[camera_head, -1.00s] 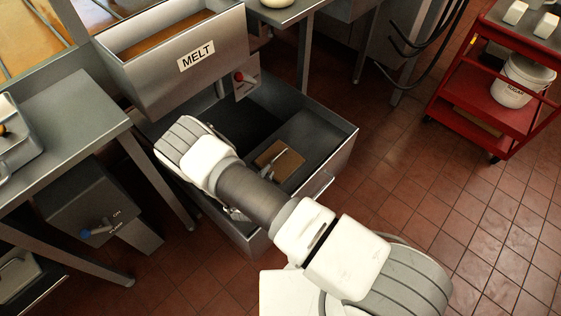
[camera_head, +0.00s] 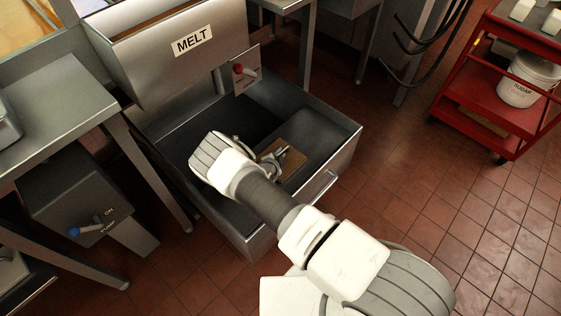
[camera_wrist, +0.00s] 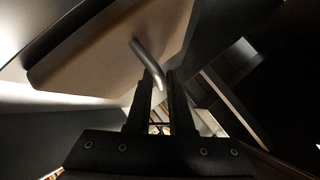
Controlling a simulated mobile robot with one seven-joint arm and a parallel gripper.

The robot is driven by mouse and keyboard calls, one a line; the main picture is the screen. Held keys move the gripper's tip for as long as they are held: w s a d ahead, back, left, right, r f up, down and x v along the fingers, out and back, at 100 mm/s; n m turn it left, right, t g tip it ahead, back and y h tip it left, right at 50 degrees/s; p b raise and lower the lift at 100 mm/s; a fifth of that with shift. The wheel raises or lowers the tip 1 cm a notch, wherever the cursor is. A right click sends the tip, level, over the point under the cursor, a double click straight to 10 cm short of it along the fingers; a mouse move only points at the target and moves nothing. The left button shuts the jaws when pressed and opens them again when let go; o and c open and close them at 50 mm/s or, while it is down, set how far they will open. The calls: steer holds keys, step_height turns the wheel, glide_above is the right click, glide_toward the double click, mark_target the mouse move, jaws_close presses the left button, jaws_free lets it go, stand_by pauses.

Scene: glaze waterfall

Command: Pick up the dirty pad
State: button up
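The dirty pad (camera_head: 292,163) is a flat brown slab with a grey metal handle. It lies in the open steel bin under the MELT hopper, partly hidden by my wrist in the head view. In the wrist view the pad (camera_wrist: 110,50) fills the upper left, tilted in the picture. My gripper (camera_wrist: 161,80) is open by a narrow gap, with the handle's end at or between the fingers. I cannot tell whether a finger touches it. In the head view my fingers are mostly hidden.
The steel bin (camera_head: 349,141) has raised walls around my wrist. The MELT hopper (camera_head: 150,62) hangs just behind, with a red-knobbed valve (camera_head: 240,72). A steel table (camera_head: 60,110) stands left, a red cart (camera_head: 478,99) right. Tiled floor is clear at right.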

steer(key=shift+w+d+f, duration=0.1)
steer(key=shift+w+f, duration=0.1)
steer(key=shift+w, duration=0.15)
steer(key=shift+c, duration=0.3)
jaws_close()
steer(key=shift+r, duration=0.1)
